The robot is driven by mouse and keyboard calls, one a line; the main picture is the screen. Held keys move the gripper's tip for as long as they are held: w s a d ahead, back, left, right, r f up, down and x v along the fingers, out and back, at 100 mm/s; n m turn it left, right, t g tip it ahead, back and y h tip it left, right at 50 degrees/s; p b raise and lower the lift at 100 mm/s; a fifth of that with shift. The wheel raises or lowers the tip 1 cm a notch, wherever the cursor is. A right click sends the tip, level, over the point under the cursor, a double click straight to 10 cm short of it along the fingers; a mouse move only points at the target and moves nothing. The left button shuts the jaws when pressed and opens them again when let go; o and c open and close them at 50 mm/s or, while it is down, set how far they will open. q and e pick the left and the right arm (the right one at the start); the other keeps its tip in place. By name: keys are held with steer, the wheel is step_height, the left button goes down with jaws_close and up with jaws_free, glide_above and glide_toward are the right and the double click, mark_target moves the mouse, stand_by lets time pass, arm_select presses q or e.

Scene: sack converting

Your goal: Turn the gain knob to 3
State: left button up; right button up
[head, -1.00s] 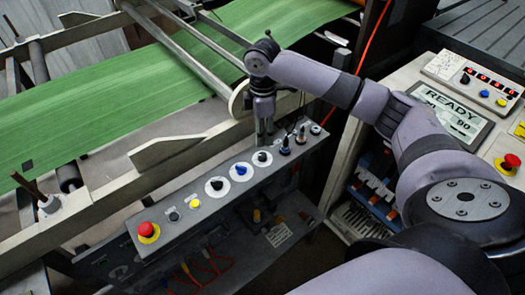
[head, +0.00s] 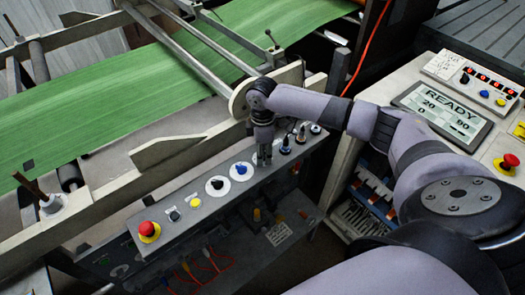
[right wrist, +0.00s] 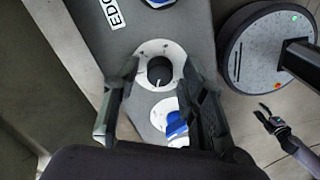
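My right gripper (head: 264,160) points down over the far end of the grey control panel (head: 190,212), hiding the dial under it. In the right wrist view, its open fingers (right wrist: 155,105) stand either side of a black knob (right wrist: 160,70) on a white round dial, with a gap on both sides. A pale mark on this knob points toward the bottom of the picture. A blue knob (right wrist: 176,123) on another white dial is partly covered by the right finger. I cannot read a gain label or dial numbers. My left gripper (right wrist: 272,120) appears small at the lower right.
Two dialled knobs (head: 217,184) (head: 241,170), a yellow button (head: 195,202) and a red emergency button (head: 148,230) sit along the panel. Dark knobs (head: 285,144) stand close beyond the gripper. A machine frame with green sheet (head: 120,90) lies behind.

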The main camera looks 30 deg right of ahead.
jaws_close()
stand_by(0.3)
steer(key=shift+r+m+p, duration=0.1)
steer(key=shift+m+p, duration=0.2)
steer(key=shift+p, duration=0.2)
steer(key=m+p, duration=0.7)
steer(key=p, duration=0.3)
steer(key=shift+r+m, duration=0.1)
steer(key=shift+m, duration=0.3)
steer(key=shift+m+p, duration=1.55)
steer(key=shift+m, duration=0.15)
steer(key=shift+f, duration=0.2)
